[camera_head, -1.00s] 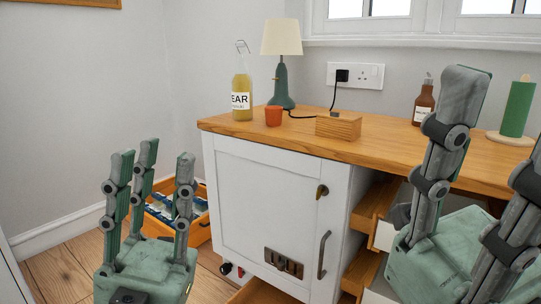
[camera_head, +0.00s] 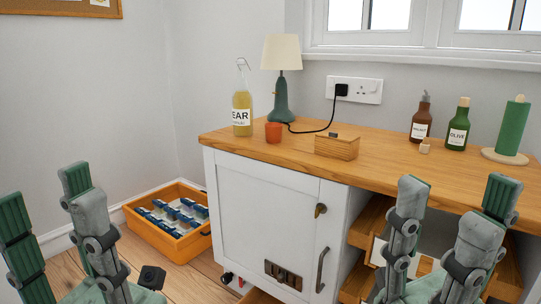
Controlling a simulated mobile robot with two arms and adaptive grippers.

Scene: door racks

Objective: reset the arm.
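My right gripper (camera_head: 445,205) stands at the lower right, in front of the open drawers of the white cabinet. Its fingers point up, are spread apart and hold nothing. My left gripper (camera_head: 52,195) is at the lower left, to the left of the orange crate. Its fingers also point up, apart and empty; its base is cut off by the bottom edge. Both grippers are clear of the wooden worktop. The lower parts of both arms are out of view.
The wooden worktop (camera_head: 380,167) carries a yellow bottle (camera_head: 242,112), a red cup (camera_head: 273,132), a lamp (camera_head: 281,50), a wooden box (camera_head: 337,146), two dark bottles and a green roll (camera_head: 514,128). An orange crate (camera_head: 150,232) is on the floor. Open drawers (camera_head: 371,222) jut from the white cabinet (camera_head: 262,208).

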